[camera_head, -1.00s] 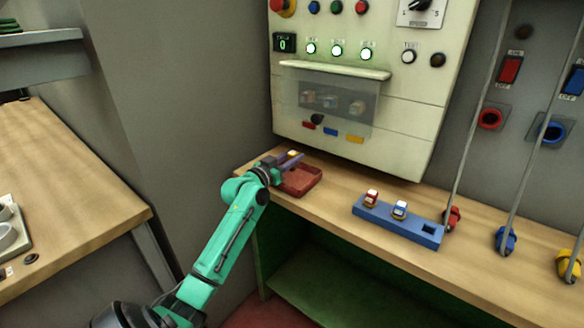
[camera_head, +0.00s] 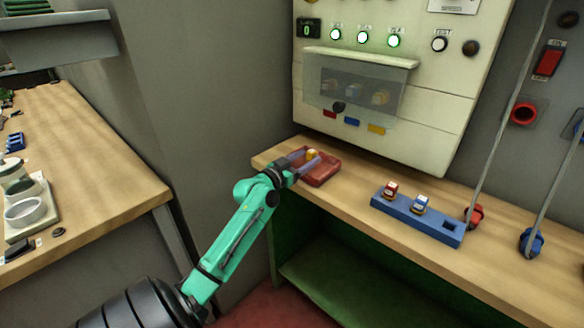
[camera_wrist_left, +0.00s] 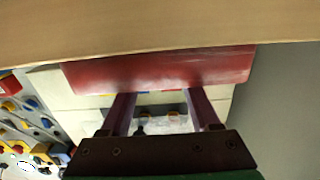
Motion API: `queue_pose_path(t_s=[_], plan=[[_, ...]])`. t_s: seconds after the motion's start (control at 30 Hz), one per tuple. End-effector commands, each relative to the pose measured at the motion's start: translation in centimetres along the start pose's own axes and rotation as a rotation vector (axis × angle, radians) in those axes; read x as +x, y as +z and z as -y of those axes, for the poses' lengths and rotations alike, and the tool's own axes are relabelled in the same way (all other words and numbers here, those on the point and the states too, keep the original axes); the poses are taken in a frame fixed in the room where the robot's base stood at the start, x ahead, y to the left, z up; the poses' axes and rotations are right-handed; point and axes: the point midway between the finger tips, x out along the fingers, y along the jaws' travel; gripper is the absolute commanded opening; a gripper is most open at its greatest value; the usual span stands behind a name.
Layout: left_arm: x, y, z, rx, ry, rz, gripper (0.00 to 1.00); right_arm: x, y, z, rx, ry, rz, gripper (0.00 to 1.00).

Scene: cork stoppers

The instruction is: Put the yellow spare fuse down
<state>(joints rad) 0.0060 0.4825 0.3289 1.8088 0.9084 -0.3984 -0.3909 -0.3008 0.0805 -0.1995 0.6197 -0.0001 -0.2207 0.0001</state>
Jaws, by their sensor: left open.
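The yellow spare fuse (camera_head: 312,155) shows in the head view at the red tray (camera_head: 329,176), between the purple fingers of my left gripper (camera_head: 305,160). The fingers stand apart, one on each side of the fuse. I cannot tell whether the fuse rests on the tray floor. In the left wrist view, the open fingers (camera_wrist_left: 157,110) point at the red tray's side (camera_wrist_left: 160,72), and the fuse is not visible there. My right gripper is not in view.
A blue block (camera_head: 415,215) right of the tray holds a red fuse (camera_head: 391,190) and a blue fuse (camera_head: 420,204), with an empty square hole at its right end. The cream panel (camera_head: 385,125) rises behind the bench. Bare bench (camera_head: 350,190) lies between tray and block.

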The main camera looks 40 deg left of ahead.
Motion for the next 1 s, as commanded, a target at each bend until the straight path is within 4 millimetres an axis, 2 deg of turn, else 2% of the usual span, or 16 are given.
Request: queue_pose_path(t_s=[0.3,0.47,0.6,1.0], plan=[[-6.4,0.3,0.0,0.003,0.0,0.004,0.63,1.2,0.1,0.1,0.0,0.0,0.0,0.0],[-8.7,0.2,0.0,0.001,0.0,0.003,0.63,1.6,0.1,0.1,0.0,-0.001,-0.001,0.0],[-9.4,0.0,0.0,0.001,0.0,0.001,0.63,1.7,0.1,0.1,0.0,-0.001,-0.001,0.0],[-9.4,0.0,0.0,0.001,0.0,0.0,0.63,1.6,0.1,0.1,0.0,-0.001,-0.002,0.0]])
